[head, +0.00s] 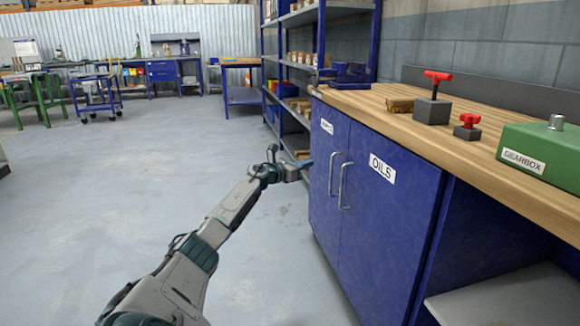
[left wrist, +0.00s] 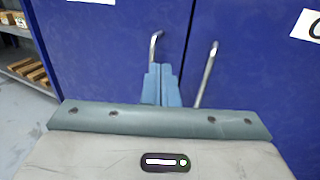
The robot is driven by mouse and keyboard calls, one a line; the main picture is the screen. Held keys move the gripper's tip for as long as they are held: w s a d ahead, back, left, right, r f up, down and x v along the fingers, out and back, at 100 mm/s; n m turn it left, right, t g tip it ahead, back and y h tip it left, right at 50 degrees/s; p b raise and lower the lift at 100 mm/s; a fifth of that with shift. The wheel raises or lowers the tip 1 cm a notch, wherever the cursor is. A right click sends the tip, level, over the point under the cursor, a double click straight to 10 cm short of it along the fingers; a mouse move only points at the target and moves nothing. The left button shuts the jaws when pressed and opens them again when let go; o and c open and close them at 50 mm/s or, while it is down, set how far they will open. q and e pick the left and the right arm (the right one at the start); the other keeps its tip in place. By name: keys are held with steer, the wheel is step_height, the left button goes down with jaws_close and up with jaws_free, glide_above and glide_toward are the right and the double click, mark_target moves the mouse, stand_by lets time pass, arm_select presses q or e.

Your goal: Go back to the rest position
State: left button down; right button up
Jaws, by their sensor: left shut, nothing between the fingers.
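My left gripper (head: 306,165) is at the end of my arm, which comes in from the lower left of the head view. It is in front of the blue cabinet (head: 378,222), near the edge of its left door. In the left wrist view its two blue fingers (left wrist: 162,86) are together with nothing between them. They overlap the left door handle (left wrist: 154,46) in that picture; the right handle (left wrist: 206,75) stands beside them. I cannot tell the exact gap to the door. Both doors look shut. My right gripper is not in view.
A wooden worktop (head: 405,122) above the cabinet holds a green gearbox (head: 545,152), grey blocks with red handles (head: 433,108) and a blue vise (head: 350,75). Blue shelving (head: 290,60) stands beyond. The grey floor (head: 110,190) to the left is clear; a blue cart (head: 97,95) stands farther back.

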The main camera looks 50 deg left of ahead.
arm_select(q)
steer(key=shift+s+a, duration=0.35)
steer(key=shift+s, duration=0.5)
steer(key=shift+s+a, duration=0.4)
steer(key=shift+s, duration=0.45)
steer(key=shift+s+a, duration=0.35)
steer(key=shift+s, duration=0.5)
